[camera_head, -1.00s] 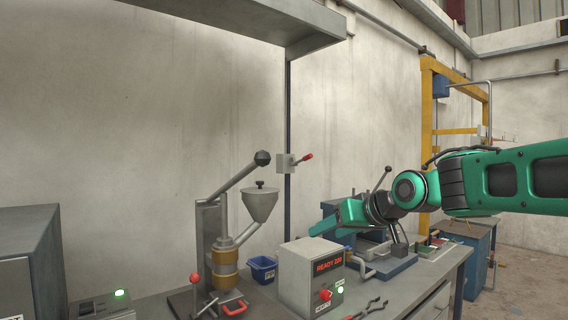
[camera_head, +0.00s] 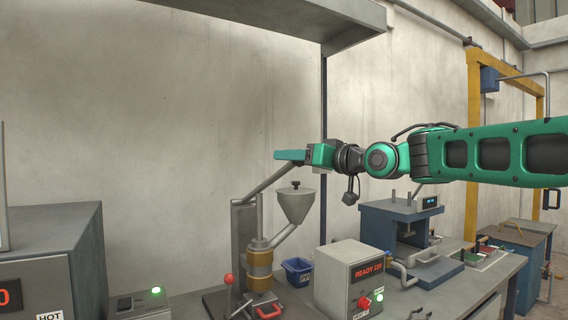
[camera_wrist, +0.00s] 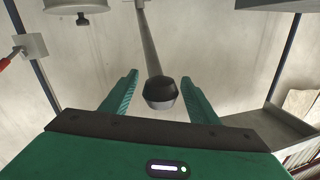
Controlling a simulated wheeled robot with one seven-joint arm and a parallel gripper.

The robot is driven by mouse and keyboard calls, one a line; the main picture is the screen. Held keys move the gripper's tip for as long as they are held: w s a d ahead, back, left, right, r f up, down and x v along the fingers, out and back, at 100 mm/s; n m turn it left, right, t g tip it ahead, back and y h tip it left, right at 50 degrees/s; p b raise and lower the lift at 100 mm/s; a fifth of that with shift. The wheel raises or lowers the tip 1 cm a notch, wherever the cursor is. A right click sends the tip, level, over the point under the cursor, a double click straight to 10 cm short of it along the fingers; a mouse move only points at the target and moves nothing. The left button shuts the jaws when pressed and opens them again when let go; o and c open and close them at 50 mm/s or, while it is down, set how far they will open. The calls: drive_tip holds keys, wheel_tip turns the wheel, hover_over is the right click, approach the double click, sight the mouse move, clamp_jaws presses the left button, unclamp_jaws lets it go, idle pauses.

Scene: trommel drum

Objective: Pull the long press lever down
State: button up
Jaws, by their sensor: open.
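The long press lever (camera_head: 268,183) is a grey bar rising at a slant to the right from the top of the press column (camera_head: 244,232). In the head view its upper end is hidden behind my gripper (camera_head: 292,156). In the wrist view the lever's dark round knob (camera_wrist: 160,92) lies between the two green fingers of my gripper (camera_wrist: 160,77), with a gap on each side. The bar runs away from the knob toward the top of that picture. My gripper is open around the knob, and I see no clear contact.
A grey hopper (camera_head: 296,206) stands right beside the press, below my gripper. A control box reading READY (camera_head: 347,283), a blue bin (camera_head: 298,271) and a small blue-framed press (camera_head: 400,232) stand further right. An overhead shelf (camera_head: 270,22) hangs above.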

drive_tip(key=shift+x, duration=1.25)
drive_tip(key=shift+c, duration=0.6)
